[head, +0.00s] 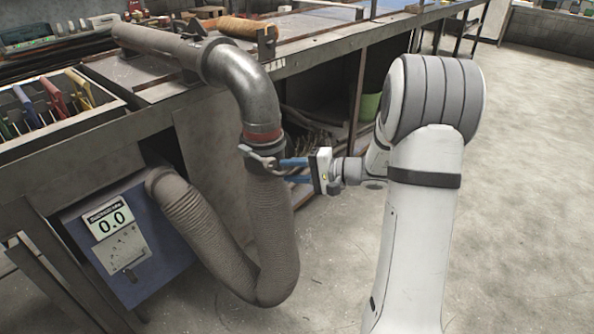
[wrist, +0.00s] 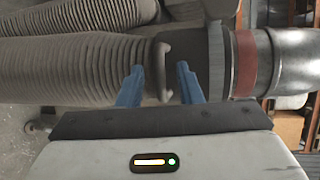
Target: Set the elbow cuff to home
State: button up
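The elbow cuff (head: 262,147) is a dark collar with a pale metal lever, where the ribbed hose meets the metal elbow (head: 245,85), just below a red band (head: 262,134). In the wrist view the cuff (wrist: 216,62) lies between the ribbed hose and the red band. My gripper (head: 282,170) reaches the cuff from the right. Its blue fingers are apart, and in the wrist view (wrist: 160,75) the metal lever (wrist: 165,68) stands between them, with gaps visible. Whether either fingertip touches the hose or cuff, I cannot tell.
The ribbed hose (head: 272,235) loops down and back up to a blue box (head: 130,245) whose display reads 0.0. The workbench (head: 150,110) stands behind, with a tool tray (head: 50,105) at left. A green bin (head: 370,106) is under it. The floor at right is open.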

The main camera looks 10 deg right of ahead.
aim_at(275, 157)
jog(key=shift+c, duration=0.3)
grip_shut()
jog(key=shift+w+r+p, duration=0.1)
jog(key=shift+r+p, duration=0.4)
jog(key=shift+r, duration=1.5)
jog(key=shift+o, duration=0.3)
grip_release()
